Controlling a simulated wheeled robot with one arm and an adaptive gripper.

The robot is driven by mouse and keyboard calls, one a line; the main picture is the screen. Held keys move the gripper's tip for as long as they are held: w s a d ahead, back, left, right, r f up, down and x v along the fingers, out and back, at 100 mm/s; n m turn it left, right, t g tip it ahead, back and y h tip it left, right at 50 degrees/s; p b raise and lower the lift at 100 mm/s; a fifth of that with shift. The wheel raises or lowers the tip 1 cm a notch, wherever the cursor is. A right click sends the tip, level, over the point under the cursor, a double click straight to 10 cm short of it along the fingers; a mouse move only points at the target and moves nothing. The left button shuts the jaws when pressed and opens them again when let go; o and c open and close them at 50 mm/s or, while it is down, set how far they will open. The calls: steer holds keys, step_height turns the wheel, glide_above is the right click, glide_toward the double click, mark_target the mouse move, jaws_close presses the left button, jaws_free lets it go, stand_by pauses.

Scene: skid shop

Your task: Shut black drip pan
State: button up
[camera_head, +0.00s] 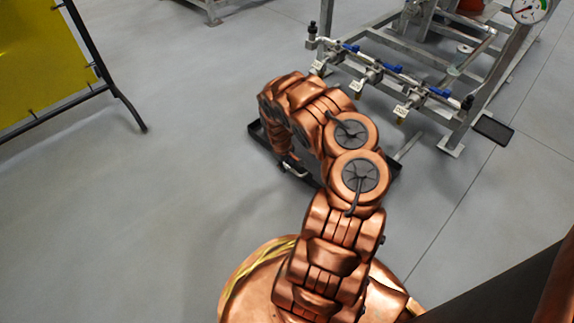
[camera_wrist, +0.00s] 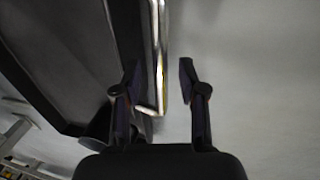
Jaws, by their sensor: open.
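The black drip pan (camera_head: 259,140) sits low on the floor in front of the metal skid in the head view, with its middle hidden behind my arm. In the wrist view the pan (camera_wrist: 70,55) fills the left side, with a bright metal handle (camera_wrist: 158,50) along its edge. The handle also shows as a short silver piece in the head view (camera_head: 296,172). My gripper (camera_wrist: 160,78) is open, with one finger on each side of the handle. The left finger overlaps the pan's edge in the picture; I cannot tell whether either finger touches.
The metal skid frame (camera_head: 475,112) with blue-handled valves (camera_head: 395,68) and a gauge (camera_head: 530,9) stands behind the pan. A small dark plate (camera_head: 493,130) lies right of it. A yellow panel (camera_head: 45,65) stands far left. Grey floor left of the pan is clear.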

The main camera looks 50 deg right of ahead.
jaws_close()
stand_by(0.6)
